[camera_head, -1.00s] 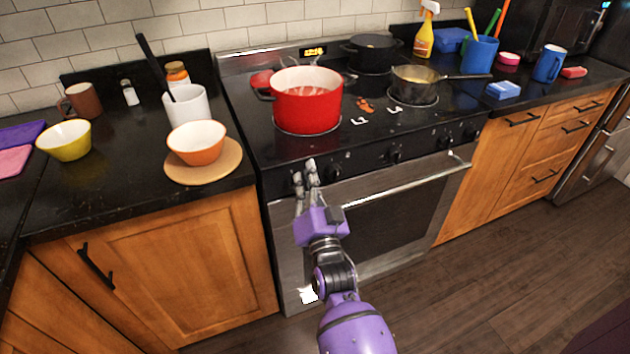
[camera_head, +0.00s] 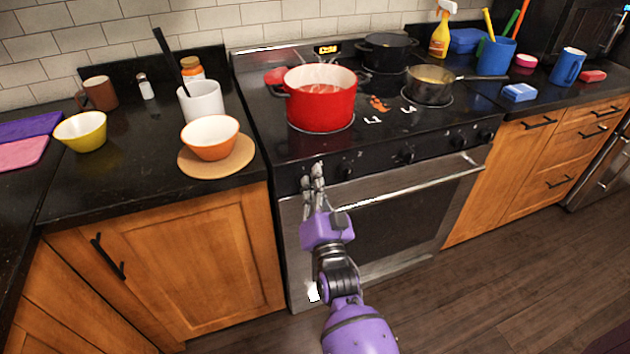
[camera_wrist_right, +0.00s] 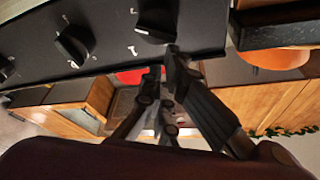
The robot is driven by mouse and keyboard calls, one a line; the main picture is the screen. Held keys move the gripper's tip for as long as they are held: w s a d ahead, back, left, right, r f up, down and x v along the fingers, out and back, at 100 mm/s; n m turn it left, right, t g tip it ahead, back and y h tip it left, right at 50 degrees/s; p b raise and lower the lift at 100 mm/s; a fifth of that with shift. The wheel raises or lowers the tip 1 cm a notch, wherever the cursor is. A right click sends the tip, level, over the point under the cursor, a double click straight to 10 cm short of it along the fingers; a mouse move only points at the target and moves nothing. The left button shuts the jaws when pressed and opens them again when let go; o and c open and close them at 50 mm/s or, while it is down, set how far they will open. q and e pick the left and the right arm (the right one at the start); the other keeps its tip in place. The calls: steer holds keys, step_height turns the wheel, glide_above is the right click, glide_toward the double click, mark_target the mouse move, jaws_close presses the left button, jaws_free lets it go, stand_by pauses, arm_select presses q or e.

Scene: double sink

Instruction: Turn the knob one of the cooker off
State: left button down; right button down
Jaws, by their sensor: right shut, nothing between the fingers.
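The cooker (camera_head: 292,150) has a black front panel with a row of black knobs. My right gripper (camera_head: 313,172) is at the left end of this panel, with its fingers together and nothing held. The leftmost knob is partly hidden behind the fingers. Another knob (camera_head: 345,172) shows just to their right. In the right wrist view, the fingertips (camera_wrist_right: 168,60) are close beside the nearest knob (camera_wrist_right: 155,20); I cannot tell whether they touch it. A second knob (camera_wrist_right: 72,45) is farther left there. My left gripper is not in view.
A red pot (camera_head: 320,105) stands on the left front burner, above the panel. The oven handle (camera_head: 420,182) runs across the front, right of my gripper. A pan (camera_head: 430,90) and a black pot (camera_head: 387,52) stand on other burners. Open floor lies in front.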

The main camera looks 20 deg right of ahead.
steer(key=shift+a+n+t+y, duration=0.15)
steer(key=shift+a+n+y, duration=0.15)
steer(key=shift+n, duration=0.5)
steer(key=shift+a+n+t+y, duration=0.15)
steer(key=shift+n+y, duration=0.25)
steer(key=shift+n, duration=0.4)
steer(key=a+f+n+g+y+p, duration=0.1)
steer(key=n+y, duration=0.3)
steer(key=n, duration=0.8)
steer(key=a+f+n+g+y+p, duration=0.2)
steer(key=f+n+g+y, duration=0.1)
steer(key=n, duration=1)
steer(key=shift+a+f+g+y, duration=0.15)
steer(key=shift+f+g+y, duration=0.2)
steer(key=shift+f, duration=0.4)
steer(key=shift+a, duration=0.1)
